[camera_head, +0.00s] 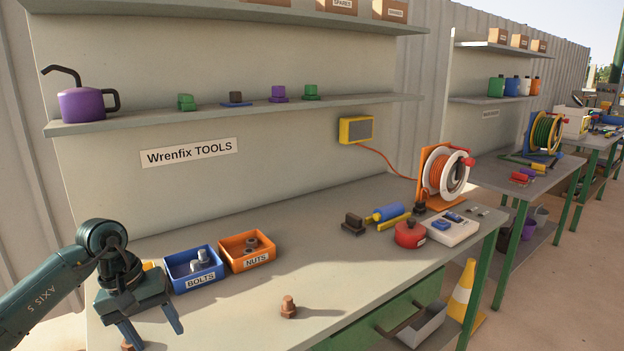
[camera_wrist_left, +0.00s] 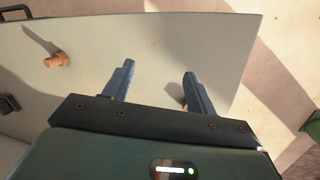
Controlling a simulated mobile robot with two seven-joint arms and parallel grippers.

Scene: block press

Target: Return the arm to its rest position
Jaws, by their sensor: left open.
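My left gripper (camera_head: 152,328) hangs low at the left end of the workbench (camera_head: 350,220), its fingers apart and pointing down. In the left wrist view its two blue fingers (camera_wrist_left: 158,70) are spread with nothing held between them. A brown bolt-like piece (camera_head: 288,308) stands on the bench to the right of the gripper; a similar piece also shows in the left wrist view (camera_wrist_left: 57,60). Another brown piece (camera_head: 130,346) is mostly hidden beside the gripper; in the left wrist view a bit of brown (camera_wrist_left: 184,103) shows behind one finger. My right gripper is not in view.
A blue BOLTS bin (camera_head: 195,279) and orange NUTS bin (camera_head: 247,260) sit close to the gripper's right. A shelf (camera_head: 250,112) runs above.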

